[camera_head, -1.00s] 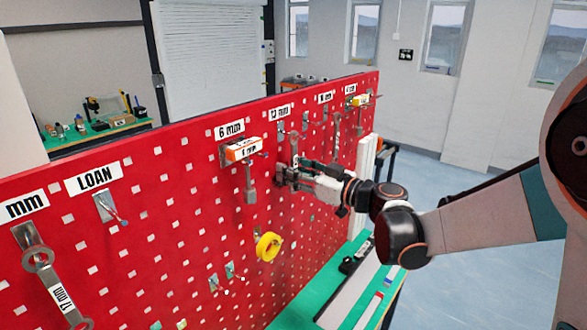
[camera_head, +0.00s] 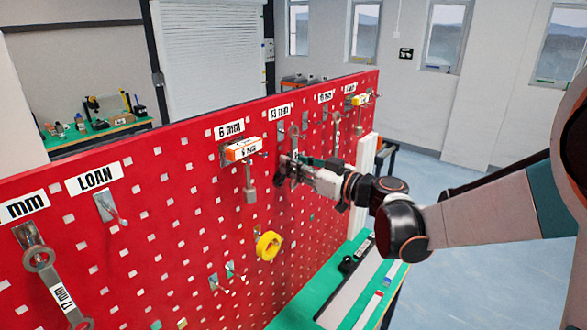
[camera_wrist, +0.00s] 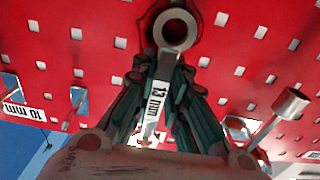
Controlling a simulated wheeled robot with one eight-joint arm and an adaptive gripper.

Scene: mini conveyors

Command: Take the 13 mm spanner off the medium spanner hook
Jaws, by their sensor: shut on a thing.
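The 13 mm spanner (camera_wrist: 160,95) is a grey steel spanner with a white "13 mm" label. My gripper (camera_wrist: 163,75) is shut on it, with a finger on each side of the shaft. Its ring end (camera_wrist: 177,30) sticks out beyond the fingertips, close to the red board. In the head view my gripper (camera_head: 286,170) is at the board below the 13 mm sign (camera_head: 279,113), and the spanner's upper end (camera_head: 294,131) shows above it. A hook plate (camera_head: 281,131) is beside that end. I cannot tell whether the ring is still around the hook.
The red pegboard (camera_head: 180,220) carries other hooks. Left of my gripper hangs a tool (camera_head: 250,180) under an orange-and-white block (camera_head: 243,149). A yellow tape roll (camera_head: 268,246) is below. Another spanner (camera_head: 336,128) hangs to the right. A 17 mm spanner (camera_head: 50,275) hangs far left.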

